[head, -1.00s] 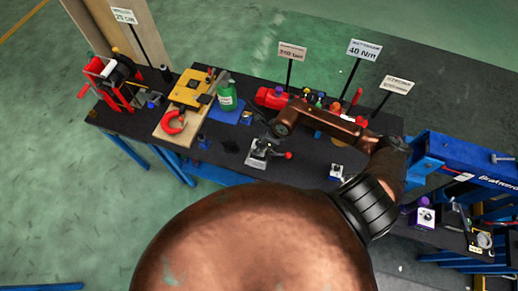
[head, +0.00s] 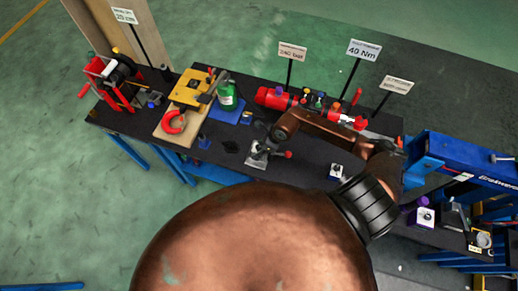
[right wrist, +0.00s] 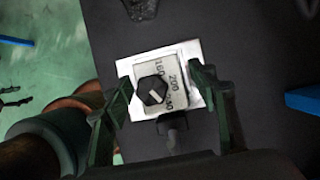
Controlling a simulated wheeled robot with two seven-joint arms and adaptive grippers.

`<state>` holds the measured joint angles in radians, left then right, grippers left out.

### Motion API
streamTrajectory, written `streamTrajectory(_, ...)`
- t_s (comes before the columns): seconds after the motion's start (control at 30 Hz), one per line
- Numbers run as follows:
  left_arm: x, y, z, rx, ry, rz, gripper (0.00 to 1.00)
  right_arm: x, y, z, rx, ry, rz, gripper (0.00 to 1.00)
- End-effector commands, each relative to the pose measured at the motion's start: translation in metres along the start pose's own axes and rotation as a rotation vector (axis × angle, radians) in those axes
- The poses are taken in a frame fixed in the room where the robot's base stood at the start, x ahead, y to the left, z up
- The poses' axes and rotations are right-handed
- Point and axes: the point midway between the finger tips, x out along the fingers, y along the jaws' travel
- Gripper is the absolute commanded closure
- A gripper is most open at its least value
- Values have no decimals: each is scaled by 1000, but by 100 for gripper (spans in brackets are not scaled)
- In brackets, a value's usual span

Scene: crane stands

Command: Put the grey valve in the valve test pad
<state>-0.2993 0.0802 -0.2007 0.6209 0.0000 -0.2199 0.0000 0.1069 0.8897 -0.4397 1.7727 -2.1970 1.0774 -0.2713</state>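The valve, a grey plate with a dial scale and black hexagonal knob (right wrist: 152,90), shows in the right wrist view between my right gripper's fingers (right wrist: 160,82). Behind it is a white square (right wrist: 182,52), possibly the test pad; whether the valve rests on it I cannot tell. The two fingers stand apart at either side of the valve, with strips of white showing between plate and fingers, so the gripper looks open around it. My left gripper is not in view.
A small white box with a dark knob (head: 336,171) stands nearby on the dark bench. A blue machine (head: 450,160) stands on the right. Red equipment (head: 275,98) lies along the back.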

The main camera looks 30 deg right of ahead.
Motion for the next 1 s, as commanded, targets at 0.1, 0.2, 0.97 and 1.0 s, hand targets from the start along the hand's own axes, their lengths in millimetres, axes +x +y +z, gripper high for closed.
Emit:
streamTrajectory(0.1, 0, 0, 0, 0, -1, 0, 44, 0, 0, 0, 0, 0, 0, 47)
streamTrajectory(0.2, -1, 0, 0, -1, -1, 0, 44, -1, 0, 0, 0, 0, 0, 47)
streamTrajectory(0.97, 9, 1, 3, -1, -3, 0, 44, -116, 0, 0, 0, 2, -1, 47)
streamTrajectory(1.0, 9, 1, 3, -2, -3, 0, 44, -118, 0, 0, 0, 1, 0, 47)
